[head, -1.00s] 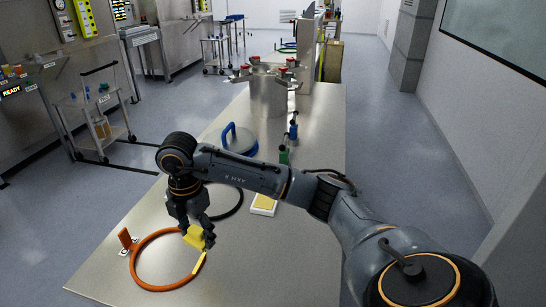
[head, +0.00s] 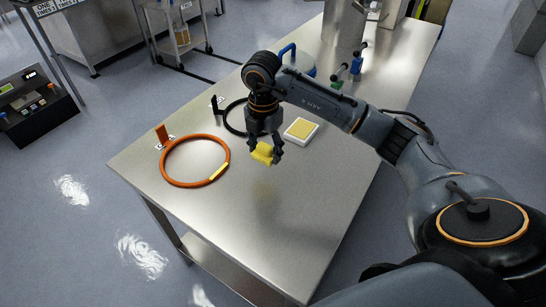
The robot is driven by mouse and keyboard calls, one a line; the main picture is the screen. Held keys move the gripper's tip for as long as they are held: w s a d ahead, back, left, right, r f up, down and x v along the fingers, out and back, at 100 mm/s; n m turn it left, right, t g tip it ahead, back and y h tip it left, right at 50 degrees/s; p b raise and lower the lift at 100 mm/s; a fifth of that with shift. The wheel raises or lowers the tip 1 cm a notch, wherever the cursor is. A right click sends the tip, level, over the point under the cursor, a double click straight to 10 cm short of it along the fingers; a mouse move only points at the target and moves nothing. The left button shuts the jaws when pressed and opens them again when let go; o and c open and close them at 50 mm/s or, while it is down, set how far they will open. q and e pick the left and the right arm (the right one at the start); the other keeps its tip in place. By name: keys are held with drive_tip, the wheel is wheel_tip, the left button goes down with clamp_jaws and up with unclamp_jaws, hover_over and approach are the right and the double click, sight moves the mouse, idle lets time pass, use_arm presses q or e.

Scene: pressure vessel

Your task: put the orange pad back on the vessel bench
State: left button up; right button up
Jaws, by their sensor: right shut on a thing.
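My right gripper (head: 265,148) is shut on a yellow block (head: 262,153). It holds the block above the steel bench (head: 270,220), to the right of an orange ring (head: 164,172) and apart from it. A shadow lies on the bench below the block. The orange ring lies flat, with a yellow strip (head: 219,172) on its right side. I see no separate loose orange pad. My left gripper is not in view.
A white tray with a yellow inside (head: 301,131) sits right of the gripper. A black ring (head: 232,118) lies partly behind it. A blue-handled lid (head: 303,66) and the metal vessel (head: 343,25) stand farther back. The near bench is clear.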

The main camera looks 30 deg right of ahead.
sight(272, 168)
drive_tip(key=d+f, duration=0.1)
drive_tip(key=w+d+f, duration=0.1)
drive_tip(key=f, duration=0.1)
drive_tip(key=shift+d+f, duration=0.25)
drive_tip(key=shift+d, duration=0.05)
drive_tip(key=f, duration=0.1)
drive_tip(key=f+p, duration=0.1)
drive_tip(key=f, duration=0.1)
drive_tip(key=shift+w+d, duration=0.1)
drive_tip(key=shift+d, duration=0.15)
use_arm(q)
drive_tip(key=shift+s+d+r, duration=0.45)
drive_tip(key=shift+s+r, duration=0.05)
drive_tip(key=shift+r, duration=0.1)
use_arm(e)
drive_tip(key=shift+f, duration=0.3)
drive_tip(key=shift+f, duration=0.2)
drive_tip(key=o, duration=1)
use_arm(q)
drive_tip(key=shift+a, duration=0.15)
use_arm(e)
drive_tip(key=shift+r, duration=0.1)
